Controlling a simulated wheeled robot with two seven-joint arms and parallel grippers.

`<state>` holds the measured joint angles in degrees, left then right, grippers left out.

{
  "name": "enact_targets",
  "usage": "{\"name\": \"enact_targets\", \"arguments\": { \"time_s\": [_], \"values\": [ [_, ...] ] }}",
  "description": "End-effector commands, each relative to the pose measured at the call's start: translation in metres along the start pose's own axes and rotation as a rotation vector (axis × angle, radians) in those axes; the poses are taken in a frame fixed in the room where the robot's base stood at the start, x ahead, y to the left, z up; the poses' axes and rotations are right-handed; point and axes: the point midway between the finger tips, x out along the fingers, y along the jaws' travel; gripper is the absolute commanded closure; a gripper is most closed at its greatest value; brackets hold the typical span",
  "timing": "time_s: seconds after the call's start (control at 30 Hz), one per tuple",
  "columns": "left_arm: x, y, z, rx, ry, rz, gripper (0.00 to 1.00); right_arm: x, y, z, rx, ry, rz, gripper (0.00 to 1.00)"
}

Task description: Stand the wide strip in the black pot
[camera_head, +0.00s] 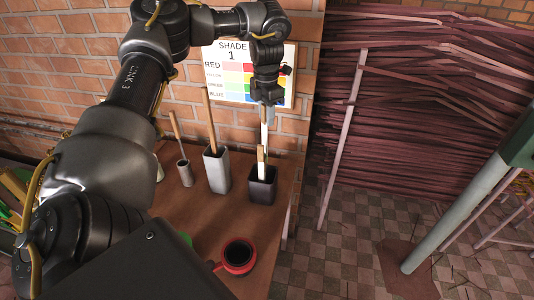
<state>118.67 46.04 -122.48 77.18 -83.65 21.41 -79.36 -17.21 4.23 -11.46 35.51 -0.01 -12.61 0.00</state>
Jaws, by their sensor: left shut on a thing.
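The black pot (262,190) stands near the right edge of the brown table. My left gripper (267,103) is above it, pointing down, shut on a pale strip (264,128) held upright. The strip's upper end is hidden in the gripper. Its lower part runs down toward the pot's mouth. A shorter tan strip (261,161) shows at the pot's opening, overlapping the held strip in the picture. I cannot tell whether the held strip's lower end is inside the pot. My right gripper is not in view.
A grey pot (217,172) with a tall wooden strip (208,120) and a small grey cup (185,173) with a stick stand left of the black pot. A red mug (238,255) is nearer. A shade chart (235,75) hangs on the brick wall behind.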

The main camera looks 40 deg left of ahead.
Motion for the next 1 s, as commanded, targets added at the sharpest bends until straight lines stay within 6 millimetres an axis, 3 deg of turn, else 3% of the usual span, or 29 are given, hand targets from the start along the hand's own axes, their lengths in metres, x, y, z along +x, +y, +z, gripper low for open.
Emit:
{"name": "enact_targets", "arguments": {
  "time_s": [0.1,0.3,0.43,0.7,1.0],
  "values": [
    [0.039,0.0,-0.001,-0.002,0.004,-0.004,0.93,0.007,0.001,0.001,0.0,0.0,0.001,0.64],
    [0.088,0.0,-0.001,-0.002,0.003,-0.003,0.93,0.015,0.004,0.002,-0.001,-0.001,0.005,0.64],
    [0.106,0.0,-0.001,-0.001,0.001,-0.001,0.93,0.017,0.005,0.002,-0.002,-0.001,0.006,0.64],
    [0.115,0.0,0.0,-0.001,0.0,0.0,0.93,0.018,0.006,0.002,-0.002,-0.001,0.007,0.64],
    [0.149,0.0,0.0,-0.001,0.0,-0.001,0.93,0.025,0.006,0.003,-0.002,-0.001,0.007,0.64]
  ]
}}
